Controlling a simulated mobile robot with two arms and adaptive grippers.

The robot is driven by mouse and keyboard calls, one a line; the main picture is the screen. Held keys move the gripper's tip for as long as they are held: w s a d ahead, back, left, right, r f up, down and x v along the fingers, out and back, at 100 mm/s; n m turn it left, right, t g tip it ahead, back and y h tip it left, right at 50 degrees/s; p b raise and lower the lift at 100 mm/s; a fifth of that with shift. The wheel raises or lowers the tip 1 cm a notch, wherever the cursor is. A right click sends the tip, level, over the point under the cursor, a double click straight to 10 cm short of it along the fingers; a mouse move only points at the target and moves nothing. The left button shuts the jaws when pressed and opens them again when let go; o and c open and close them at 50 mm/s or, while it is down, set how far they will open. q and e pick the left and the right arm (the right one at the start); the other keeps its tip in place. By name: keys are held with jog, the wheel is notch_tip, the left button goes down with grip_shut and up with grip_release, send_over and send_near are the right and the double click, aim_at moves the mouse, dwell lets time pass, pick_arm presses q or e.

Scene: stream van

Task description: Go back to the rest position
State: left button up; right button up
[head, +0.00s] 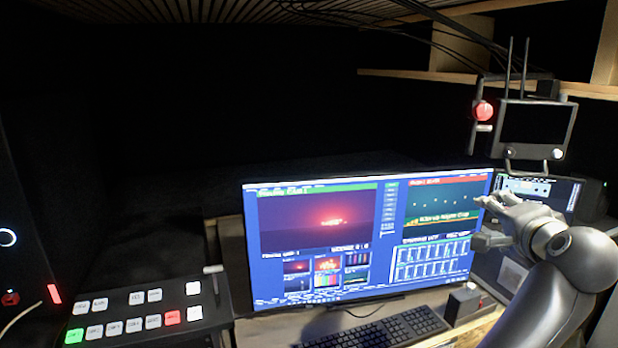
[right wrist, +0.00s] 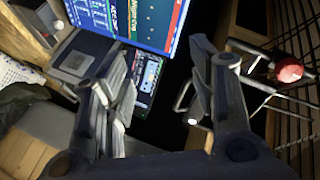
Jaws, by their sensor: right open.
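My right gripper (head: 482,221) reaches in from the right in the head view, in front of the right edge of the large monitor (head: 318,215). Its fingers are spread apart with nothing between them. The right wrist view shows the same open gripper (right wrist: 160,70), with dark space and part of the monitor (right wrist: 150,18) beyond the fingers. Whether the fingers touch the screen cannot be told. My left gripper is not in view.
A keyboard (head: 385,328) and small box (head: 463,305) lie before the monitor. A button panel (head: 140,318) stands at lower left. A framed device (head: 535,125) with a red knob (head: 483,111) hangs above right. A small screen (head: 540,190) sits behind my right arm.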

jog(key=s+a+f+n+g, duration=0.2)
jog(key=s+f+n, duration=0.15)
jog(key=f, duration=0.55)
jog(key=s+a+f+n+g, duration=0.25)
jog(key=s+f, duration=0.25)
jog(key=f, duration=0.5)
jog(key=s+a+f+n+g, duration=0.2)
jog(key=s+f+n, duration=0.2)
jog(key=f, duration=0.5)
jog(key=s+a+f+n+g+y, duration=0.1)
jog(key=s+a+f+n+g, duration=0.2)
jog(key=s+f, duration=0.6)
jog(key=s+a+f+n+g+y, duration=0.2)
jog(key=s+a+f+n, duration=0.25)
jog(key=s, duration=0.75)
notch_tip(320, 180, down, 31)
jog(key=s+g+b, duration=0.1)
jog(key=s+b, duration=0.1)
jog(key=b, duration=0.2)
jog(key=s+d+f+b, duration=0.1)
jog(key=s+f+b, duration=0.1)
jog(key=s+f, duration=0.6)
jog(key=s+d+f+g+b, duration=0.1)
jog(key=s+f+b, duration=0.1)
jog(key=s+f, duration=0.6)
notch_tip(320, 180, down, 4)
jog(key=shift+s+d+r, duration=0.15)
jog(key=shift+s+d, duration=0.2)
jog(key=shift+s, duration=0.05)
